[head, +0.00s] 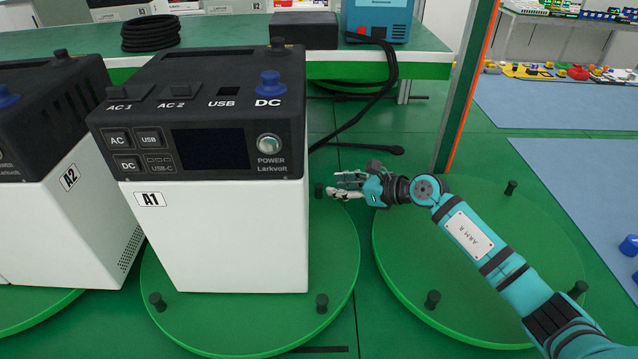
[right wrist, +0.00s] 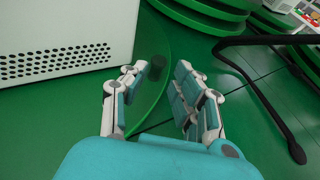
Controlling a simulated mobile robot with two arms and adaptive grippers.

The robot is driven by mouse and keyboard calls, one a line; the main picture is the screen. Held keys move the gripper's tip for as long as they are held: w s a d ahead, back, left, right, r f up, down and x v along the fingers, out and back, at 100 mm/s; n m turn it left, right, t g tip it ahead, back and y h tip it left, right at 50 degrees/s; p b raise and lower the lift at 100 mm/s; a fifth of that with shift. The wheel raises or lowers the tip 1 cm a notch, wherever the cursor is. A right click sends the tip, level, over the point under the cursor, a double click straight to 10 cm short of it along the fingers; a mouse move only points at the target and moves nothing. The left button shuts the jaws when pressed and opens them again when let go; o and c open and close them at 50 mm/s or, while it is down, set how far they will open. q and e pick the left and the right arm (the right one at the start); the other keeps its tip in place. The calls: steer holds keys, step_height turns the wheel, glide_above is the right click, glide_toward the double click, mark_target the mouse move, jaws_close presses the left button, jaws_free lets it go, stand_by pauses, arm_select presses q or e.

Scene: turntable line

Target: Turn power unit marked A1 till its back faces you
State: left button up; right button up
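The power unit A1 (head: 225,235) has a white lower body and a black top. It stands upright on a round green turntable (head: 330,250). Its front, with screen, buttons and A1 label (head: 149,199), faces me. A vented white side of it (right wrist: 60,45) shows in the right wrist view. Black pegs stand at the turntable's rim. My right gripper (head: 342,186) is open at the right of the unit. A rim peg (head: 319,190) is just off its fingertips; this peg (right wrist: 158,67) shows between and beyond the fingers (right wrist: 160,85). My left gripper is out of view.
Power unit A2 (head: 60,225) stands close at the left on another turntable. An empty turntable (head: 470,270) is at the right, under my right arm. A green post (head: 466,90) rises behind it. A black cable (head: 375,100) hangs from the back bench (head: 425,65) to the floor.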

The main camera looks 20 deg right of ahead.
mark_target(321, 186)
steer(key=x, duration=0.6)
steer(key=shift+w+a, duration=0.2)
jaws_close()
